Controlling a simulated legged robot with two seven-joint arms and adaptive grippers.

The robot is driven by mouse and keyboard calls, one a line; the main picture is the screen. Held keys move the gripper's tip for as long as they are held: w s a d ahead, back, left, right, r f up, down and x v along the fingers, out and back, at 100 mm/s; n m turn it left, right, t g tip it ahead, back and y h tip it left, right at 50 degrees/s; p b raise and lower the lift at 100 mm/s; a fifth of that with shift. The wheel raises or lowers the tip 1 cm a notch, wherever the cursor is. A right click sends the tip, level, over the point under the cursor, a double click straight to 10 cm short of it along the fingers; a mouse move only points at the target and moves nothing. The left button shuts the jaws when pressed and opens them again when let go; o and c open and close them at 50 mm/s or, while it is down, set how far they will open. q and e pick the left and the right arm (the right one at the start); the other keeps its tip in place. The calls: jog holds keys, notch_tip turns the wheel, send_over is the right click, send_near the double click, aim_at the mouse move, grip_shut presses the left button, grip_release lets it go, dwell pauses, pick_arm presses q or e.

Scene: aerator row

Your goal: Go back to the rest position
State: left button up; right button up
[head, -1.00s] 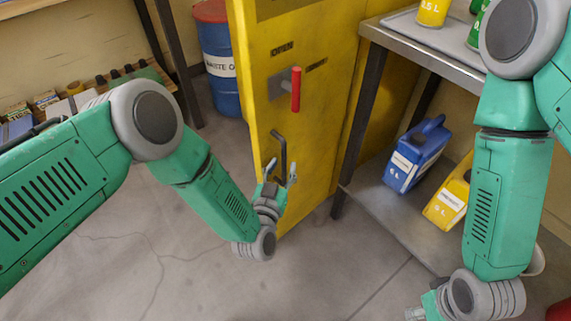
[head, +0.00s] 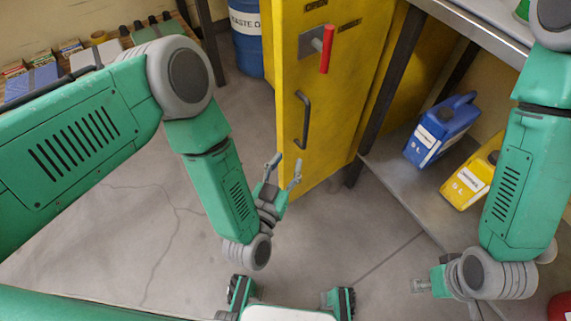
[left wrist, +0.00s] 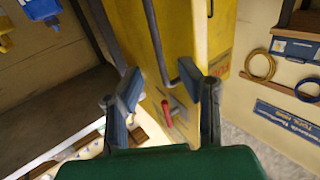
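My left gripper (head: 285,168) is open and empty in front of the yellow cabinet (head: 335,105), below its black bar handle (head: 303,120). In the left wrist view its two fingers (left wrist: 168,100) stand apart, with the cabinet and the red lever (left wrist: 167,108) seen between and beyond them. The red lever also shows in the head view (head: 326,48). My right gripper (head: 420,286) is at the lower right of the head view, its fingers small and partly cut from sight, so its opening is unclear.
A metal shelf (head: 385,190) at the right holds a blue jug (head: 440,128) and a yellow jug (head: 470,182). A blue drum (head: 247,45) stands behind the cabinet. A shelf with boxes (head: 40,78) is at the left. The floor (head: 130,220) before the cabinet is clear.

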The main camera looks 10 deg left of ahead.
pick_arm(q)
jog(key=shift+s, duration=0.4)
jog(key=shift+a, duration=0.1)
jog(key=s+a+f+g+y+p, duration=0.1)
jog(key=s+a+f+g+p, duration=0.1)
jog(key=s+a+g, duration=0.3)
jog(key=s+a+f+g+y+p, duration=0.1)
jog(key=s+a+f+g+p, duration=0.15)
jog(key=a+g, duration=0.35)
jog(key=s+a+r+n+g+y, duration=0.1)
jog(key=s+a+r+g, duration=0.1)
jog(key=s+a, duration=0.4)
jog(key=s+a+r+n+g+y+p, duration=0.1)
jog(key=s+a+r+g, duration=0.2)
jog(key=s+a, duration=0.3)
jog(key=s, duration=0.2)
jog(key=shift+s+a+g+y, duration=0.3)
jog(key=shift+s+g, duration=0.05)
jog(key=shift+g, duration=0.05)
